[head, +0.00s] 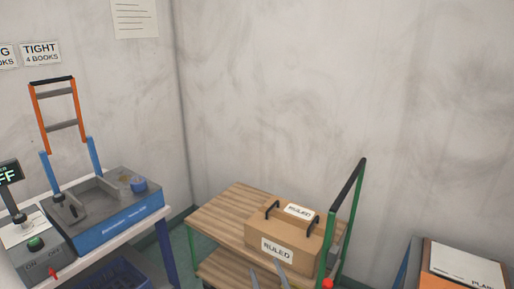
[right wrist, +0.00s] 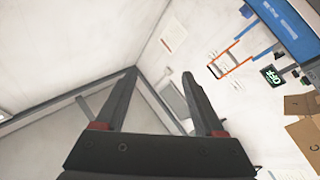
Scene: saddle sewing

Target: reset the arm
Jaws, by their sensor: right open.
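My right gripper (head: 267,272) shows only as two grey fingertips at the bottom edge of the head view, apart, in front of the cardboard box labelled RULED (head: 263,236). In the right wrist view the right gripper (right wrist: 159,77) has its two dark fingers spread with nothing between them, against pale walls. Whether its tips touch the box cannot be told from the head view. My left gripper is not in view.
The box stands on a wooden-topped cart (head: 222,209) with a green-posted handle (head: 349,200). At left, a grey-and-blue machine (head: 118,224) with an orange frame (head: 60,126) stands on a table. A PLAIN-labelled box (head: 462,270) sits at lower right.

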